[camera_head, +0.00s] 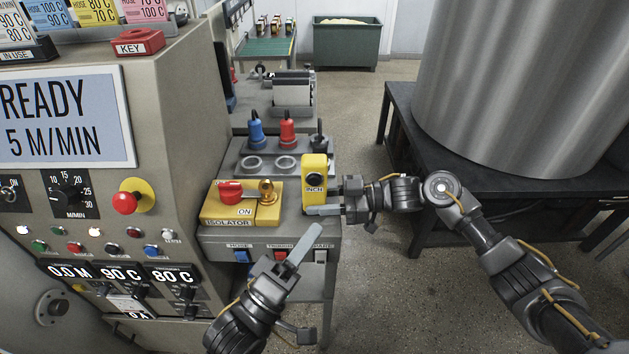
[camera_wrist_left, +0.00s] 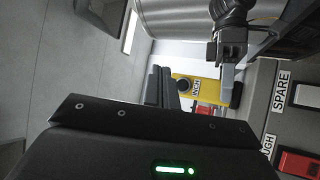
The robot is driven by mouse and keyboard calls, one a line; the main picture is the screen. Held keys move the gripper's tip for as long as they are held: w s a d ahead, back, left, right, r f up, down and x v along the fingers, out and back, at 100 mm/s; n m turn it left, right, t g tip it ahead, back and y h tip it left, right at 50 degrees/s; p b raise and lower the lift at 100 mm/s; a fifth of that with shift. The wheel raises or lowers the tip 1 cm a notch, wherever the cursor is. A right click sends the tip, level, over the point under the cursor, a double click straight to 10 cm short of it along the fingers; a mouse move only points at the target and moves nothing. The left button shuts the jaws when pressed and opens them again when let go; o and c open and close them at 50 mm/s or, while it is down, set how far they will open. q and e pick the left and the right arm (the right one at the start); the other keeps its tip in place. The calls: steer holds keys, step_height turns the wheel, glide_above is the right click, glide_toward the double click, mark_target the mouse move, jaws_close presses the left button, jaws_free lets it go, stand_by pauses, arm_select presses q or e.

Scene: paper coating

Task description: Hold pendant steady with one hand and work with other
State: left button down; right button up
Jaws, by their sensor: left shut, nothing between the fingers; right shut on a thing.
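The yellow pendant (camera_head: 314,175), labelled INCH, is upright at the right edge of the grey bench, beside the yellow isolator box (camera_head: 227,205). My right gripper (camera_head: 324,198) comes from the right and is shut on the pendant's lower part. My left gripper (camera_head: 314,236) is shut and empty, below and in front of the pendant, apart from it. In the left wrist view the pendant (camera_wrist_left: 203,91) lies sideways with a dark round button and the label INCH; its lower part is partly hidden by my right gripper.
The isolator has a red knob and a brass padlock-like piece by the ON label. Blue (camera_head: 256,133) and red (camera_head: 288,133) plugs stand behind it. The control cabinet (camera_head: 185,110) is on the left. A dark table (camera_head: 400,105) with a large metal drum is on the right. Floor is clear between.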

mark_target(314, 180)
arm_select(q)
steer(key=shift+w, duration=0.1)
steer(key=shift+w, duration=4.35)
steer(key=shift+w, duration=0.2)
steer(key=shift+w, duration=0.2)
